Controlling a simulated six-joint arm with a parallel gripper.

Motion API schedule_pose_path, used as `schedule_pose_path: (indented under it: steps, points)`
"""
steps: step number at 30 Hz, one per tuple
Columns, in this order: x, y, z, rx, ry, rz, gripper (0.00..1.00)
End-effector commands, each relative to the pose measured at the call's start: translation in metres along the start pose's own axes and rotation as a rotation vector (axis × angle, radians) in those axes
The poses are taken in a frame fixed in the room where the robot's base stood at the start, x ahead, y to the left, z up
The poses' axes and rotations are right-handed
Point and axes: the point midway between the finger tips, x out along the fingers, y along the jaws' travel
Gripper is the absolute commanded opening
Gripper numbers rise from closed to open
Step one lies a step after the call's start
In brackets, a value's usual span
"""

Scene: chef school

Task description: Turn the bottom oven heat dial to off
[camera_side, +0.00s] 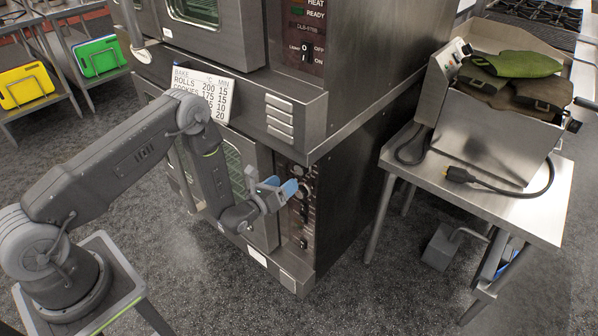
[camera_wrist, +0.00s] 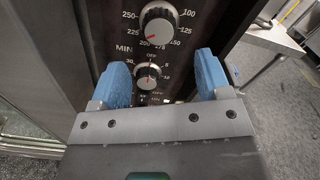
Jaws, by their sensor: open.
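The bottom oven (camera_side: 344,190) has a dark control panel on its front. In the wrist view its heat dial (camera_wrist: 158,24) is a black knob with a silver face, ringed by numbers from 100 to 250. Its red mark sits at lower left, near 200 to 225. Below it is a smaller minutes dial (camera_wrist: 150,76), with OFF above it. My gripper (camera_side: 280,188) is at the panel, its blue fingers apart and empty. In the wrist view the fingers (camera_wrist: 164,78) stand either side of the minutes dial, below the heat dial. Contact cannot be told.
The top oven (camera_side: 365,50) sits above, with a white bake card (camera_side: 201,92) leaning at its lower front. At right a steel table (camera_side: 540,205) bears a steel appliance (camera_side: 490,135) with green and brown cloth items and a black cord. Floor in front is open.

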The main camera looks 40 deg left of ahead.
Motion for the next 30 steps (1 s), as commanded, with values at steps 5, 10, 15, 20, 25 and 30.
schedule_pose_path:
  steps: [5,10,15,20,25,30]
  points:
    - [0.037,0.0,0.0,0.0,-0.001,-0.001,0.7]
    - [0.061,0.0,-0.001,0.0,0.0,0.0,0.7]
    - [0.073,0.0,-0.001,0.0,0.002,0.001,0.7]
    - [0.075,0.0,-0.001,0.0,0.002,0.001,0.7]
    - [0.075,0.0,-0.001,0.0,0.002,0.001,0.7]
    - [0.075,0.0,0.0,0.0,0.002,0.001,0.54]
